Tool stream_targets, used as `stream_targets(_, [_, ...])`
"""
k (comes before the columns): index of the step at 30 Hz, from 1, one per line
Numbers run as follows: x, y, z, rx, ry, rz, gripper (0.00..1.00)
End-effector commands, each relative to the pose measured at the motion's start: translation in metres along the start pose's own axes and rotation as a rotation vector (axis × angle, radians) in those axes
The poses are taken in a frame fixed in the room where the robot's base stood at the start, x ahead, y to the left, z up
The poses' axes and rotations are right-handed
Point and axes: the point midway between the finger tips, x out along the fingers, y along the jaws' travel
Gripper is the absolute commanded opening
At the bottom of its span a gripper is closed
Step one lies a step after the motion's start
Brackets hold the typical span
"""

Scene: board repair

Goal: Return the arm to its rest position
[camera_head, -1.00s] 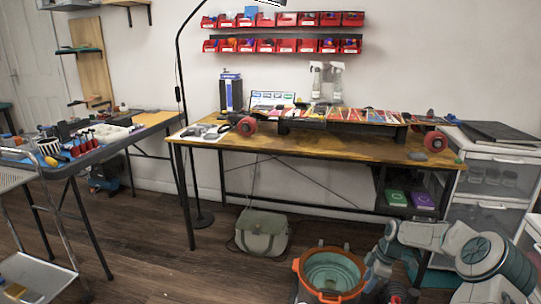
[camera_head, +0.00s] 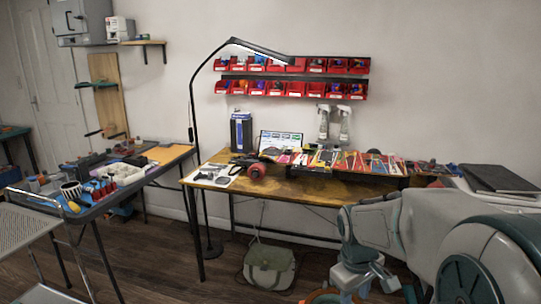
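My arm (camera_head: 460,240) shows at the lower right in the head view. It is raised and bent, in front of the right half of the wooden workbench. My gripper is not clearly seen; the arm's lower end runs down toward the bottom edge, and its fingers cannot be made out. The workbench (camera_head: 290,187) carries a skateboard-like board, of which a red wheel (camera_head: 257,171) shows at its left end.
A side table (camera_head: 150,168) with tools stands at the left, with a metal cart (camera_head: 30,222) before it. A lamp (camera_head: 193,130) arches over the bench. Red bins (camera_head: 290,88) hang on the wall. A green bag (camera_head: 268,265) lies on the floor. Open floor shows at lower left.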

Motion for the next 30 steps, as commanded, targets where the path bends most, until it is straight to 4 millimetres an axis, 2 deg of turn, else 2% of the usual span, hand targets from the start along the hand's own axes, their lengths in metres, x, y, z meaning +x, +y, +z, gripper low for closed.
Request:
stream_targets(1, [-0.030,-0.009,0.010,0.045,0.017,0.012,0.38])
stream_targets(3, [-0.053,-0.020,0.024,0.118,0.039,0.020,0.38])
stream_targets(9, [-0.107,-0.052,0.064,0.323,0.114,0.007,0.38])
stream_targets(12, [-0.124,-0.066,0.081,0.411,0.150,-0.015,0.38])
stream_targets(19, [-0.139,-0.083,0.102,0.525,0.194,-0.058,0.38])
stream_targets(30, [-0.138,-0.085,0.104,0.538,0.198,-0.063,0.38])
